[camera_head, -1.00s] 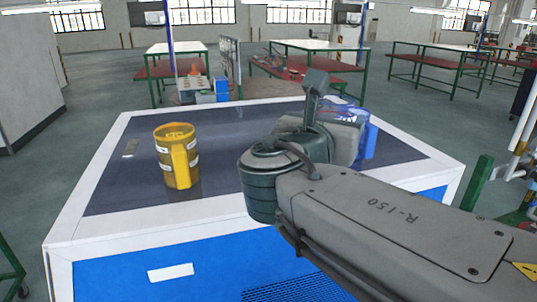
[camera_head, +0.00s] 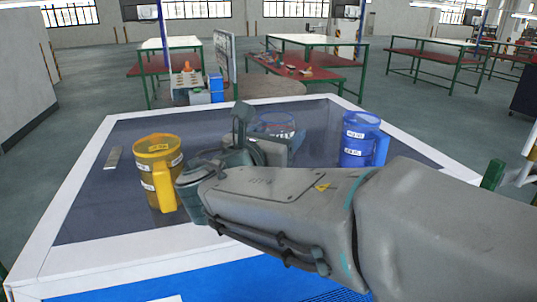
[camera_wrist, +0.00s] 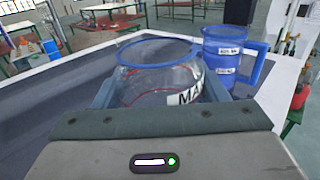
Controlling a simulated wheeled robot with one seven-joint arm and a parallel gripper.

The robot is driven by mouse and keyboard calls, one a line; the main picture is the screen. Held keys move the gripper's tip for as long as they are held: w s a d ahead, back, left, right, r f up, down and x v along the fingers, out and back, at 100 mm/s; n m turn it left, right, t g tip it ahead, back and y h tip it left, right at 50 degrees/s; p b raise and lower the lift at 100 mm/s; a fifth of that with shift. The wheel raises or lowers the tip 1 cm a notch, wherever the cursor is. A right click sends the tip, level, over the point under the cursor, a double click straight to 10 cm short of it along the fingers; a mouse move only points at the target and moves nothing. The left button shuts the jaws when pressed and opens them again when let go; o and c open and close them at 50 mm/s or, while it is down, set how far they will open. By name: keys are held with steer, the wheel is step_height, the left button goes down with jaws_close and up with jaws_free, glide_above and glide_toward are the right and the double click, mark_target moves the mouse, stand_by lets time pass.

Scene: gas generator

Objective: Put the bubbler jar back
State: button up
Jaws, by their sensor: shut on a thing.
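The bubbler jar is a clear jar with a blue rim and a black-on-white label. It shows in the wrist view (camera_wrist: 158,72) between my two fingers, and in the head view (camera_head: 276,124) just past my wrist. My gripper (camera_wrist: 160,92) is shut on the jar's sides; in the head view my gripper (camera_head: 277,146) is mostly hidden by my arm. The jar looks upright over the dark tabletop. Its base is hidden, so I cannot tell whether it touches the surface.
A yellow labelled jug (camera_head: 155,158) stands left of my wrist on the white-edged table (camera_head: 75,215). A blue labelled jug (camera_head: 361,142) stands right of the jar, also close by in the wrist view (camera_wrist: 231,56). A small grey flat item (camera_head: 113,157) lies at left.

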steer(key=shift+w+a+f, duration=0.55)
steer(key=shift+a+f, duration=0.1)
steer(key=shift+a, duration=0.15)
steer(key=shift+f, duration=1.85)
steer(key=shift+f, duration=0.2)
steer(key=o, duration=1.2)
steer(key=shift+r, duration=0.3)
steer(key=b+v, duration=0.1)
steer(key=v, duration=1.1)
steer(key=shift+f, duration=0.1)
